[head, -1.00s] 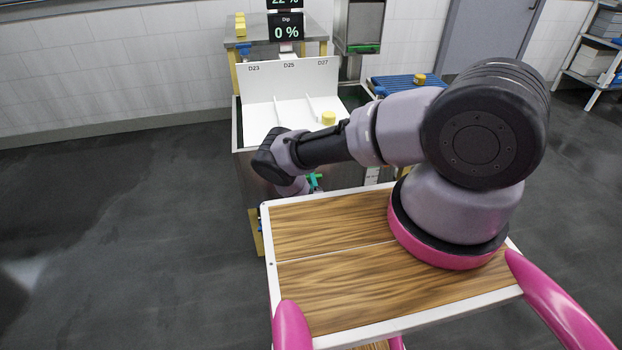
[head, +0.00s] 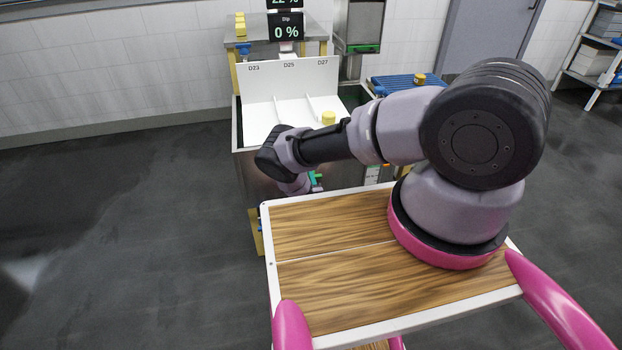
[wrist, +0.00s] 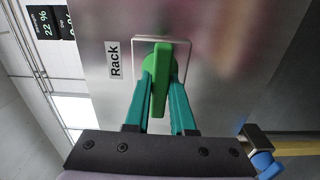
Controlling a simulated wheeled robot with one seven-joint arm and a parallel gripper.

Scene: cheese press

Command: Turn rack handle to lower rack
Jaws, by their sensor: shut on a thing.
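The green rack handle (wrist: 158,85) shows in the wrist view on a metal panel, beside a label reading "Rack". My gripper (wrist: 162,90) has its teal fingers on both sides of the handle and is shut on it. In the head view my gripper (head: 315,180) is mostly hidden behind my wrist, at the front of the metal tank (head: 248,175). The handle cannot be made out clearly there. The white rack (head: 262,118) sits in the tank, with slots marked D23, D25 and D27 and a yellow piece (head: 328,118) at the right.
A display (head: 286,32) behind the tank reads "Dip 0 %", with "22 %" partly cut off above. Yellow blocks (head: 240,25) stand on the back table. A blue roller surface (head: 395,83) lies to the right. The floor at left is clear.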

